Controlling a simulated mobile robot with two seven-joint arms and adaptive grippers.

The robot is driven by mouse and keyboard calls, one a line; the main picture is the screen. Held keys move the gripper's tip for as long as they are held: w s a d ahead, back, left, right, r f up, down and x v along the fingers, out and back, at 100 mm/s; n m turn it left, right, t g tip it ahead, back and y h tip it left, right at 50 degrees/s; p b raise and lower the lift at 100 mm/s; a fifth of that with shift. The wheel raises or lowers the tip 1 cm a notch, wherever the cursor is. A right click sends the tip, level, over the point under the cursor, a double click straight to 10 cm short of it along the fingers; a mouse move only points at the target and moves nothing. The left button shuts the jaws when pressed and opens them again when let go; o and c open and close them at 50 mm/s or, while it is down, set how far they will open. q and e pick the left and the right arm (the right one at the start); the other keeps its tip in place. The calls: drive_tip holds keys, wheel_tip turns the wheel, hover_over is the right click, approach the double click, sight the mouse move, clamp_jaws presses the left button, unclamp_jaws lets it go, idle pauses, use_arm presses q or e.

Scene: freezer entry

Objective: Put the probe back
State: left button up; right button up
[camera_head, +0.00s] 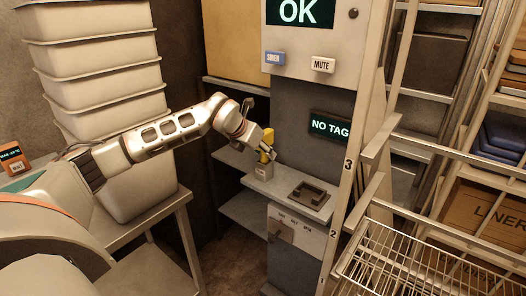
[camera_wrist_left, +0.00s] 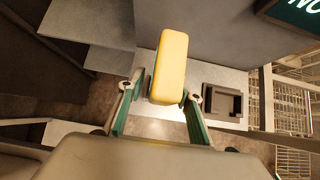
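In the left wrist view the probe (camera_wrist_left: 170,65) shows between the two green-sided fingers (camera_wrist_left: 163,92). Whether the fingertips press on it is not clear. My right gripper is not in view.
A NO TAG display (camera_head: 330,126) is on the wall behind. A beige post (camera_head: 352,150) and wire racks (camera_head: 420,265) stand at the right. Stacked white bins (camera_head: 105,75) stand at the left.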

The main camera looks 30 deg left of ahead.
use_arm(q)
drive_tip(key=shift+r, duration=0.25)
drive_tip(key=b+v, duration=0.1)
drive_tip(key=v, duration=1.1)
